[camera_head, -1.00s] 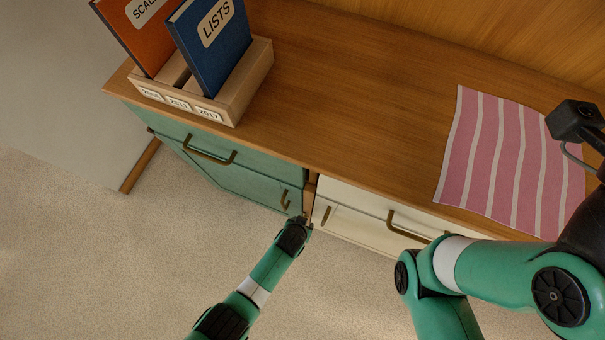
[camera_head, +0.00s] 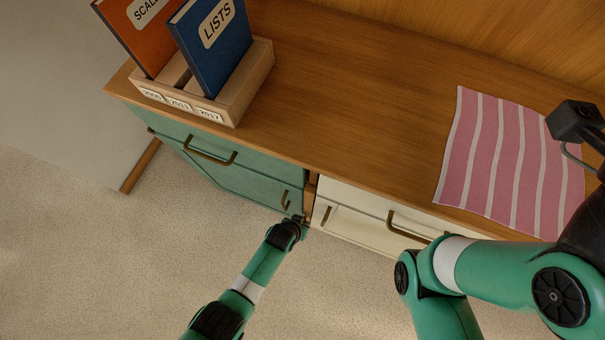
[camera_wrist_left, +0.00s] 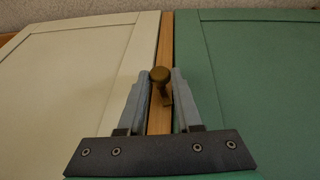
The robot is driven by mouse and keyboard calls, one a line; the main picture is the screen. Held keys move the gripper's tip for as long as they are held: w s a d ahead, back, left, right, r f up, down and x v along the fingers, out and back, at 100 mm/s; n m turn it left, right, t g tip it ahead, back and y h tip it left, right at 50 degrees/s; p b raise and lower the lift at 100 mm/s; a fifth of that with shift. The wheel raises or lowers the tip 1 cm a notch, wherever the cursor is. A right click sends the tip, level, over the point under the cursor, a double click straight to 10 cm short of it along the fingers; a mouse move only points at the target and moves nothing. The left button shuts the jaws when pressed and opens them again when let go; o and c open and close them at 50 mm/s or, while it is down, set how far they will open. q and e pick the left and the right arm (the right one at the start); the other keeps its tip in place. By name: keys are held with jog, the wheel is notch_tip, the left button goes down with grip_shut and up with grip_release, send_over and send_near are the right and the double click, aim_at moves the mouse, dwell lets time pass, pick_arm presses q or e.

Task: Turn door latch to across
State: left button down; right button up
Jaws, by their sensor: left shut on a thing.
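The door latch (camera_wrist_left: 160,75) is a small brass knob with a short piece below it, on the wood strip between the green door (camera_wrist_left: 252,85) and the cream door (camera_wrist_left: 85,85). In the left wrist view my left gripper (camera_wrist_left: 161,84) has its two grey fingers on either side of the latch, shut on it. The latch's short piece lies mostly along the strip, slightly slanted. In the head view my left gripper (camera_head: 300,221) is at the cabinet front between the doors and hides most of the latch. My right arm is at the right; its fingers do not show.
Above the doors are drawers with brass handles (camera_head: 209,152). The wooden top carries a file box (camera_head: 232,107) with an orange and a blue binder, and a pink striped cloth (camera_head: 490,150). Carpeted floor (camera_head: 90,250) is clear in front.

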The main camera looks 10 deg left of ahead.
pick_arm(q)
jog(key=shift+a+f+h, duration=0.1)
jog(key=shift+a+h, duration=0.05)
jog(key=shift+h, duration=0.65)
jog(key=c, duration=0.6)
grip_release()
jog(key=p+v, duration=0.9)
jog(key=v, duration=0.2)
jog(key=shift+r, duration=0.4)
jog(key=shift+a, duration=0.15)
